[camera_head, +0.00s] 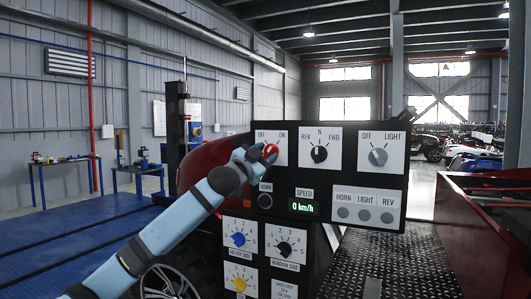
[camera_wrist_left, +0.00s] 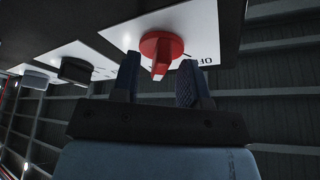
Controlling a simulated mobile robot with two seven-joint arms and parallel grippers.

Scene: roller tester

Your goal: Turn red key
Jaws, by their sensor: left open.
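The red key (camera_head: 271,149) is a round red knob on the OFF/ON plate (camera_head: 280,160) at the top left of the black control panel. In the left wrist view the red key (camera_wrist_left: 161,51) shows its grip tab pointing down toward my gripper. My left gripper (camera_wrist_left: 160,82) is open, with one finger on each side of the tab. A gap shows between the tab and each finger, so I see no contact there. In the head view my left gripper (camera_head: 260,155) is at the key and hides part of it and of the plate. My right gripper is not in view.
To the right are the black REV/N/FWD knob (camera_head: 319,153) and the grey OFF/LIGHT knob (camera_head: 378,156). Below are the horn button (camera_head: 265,200), the speed display (camera_head: 303,208), and blue (camera_head: 239,239), black and yellow dials. A red tester frame (camera_head: 480,195) stands at the right.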

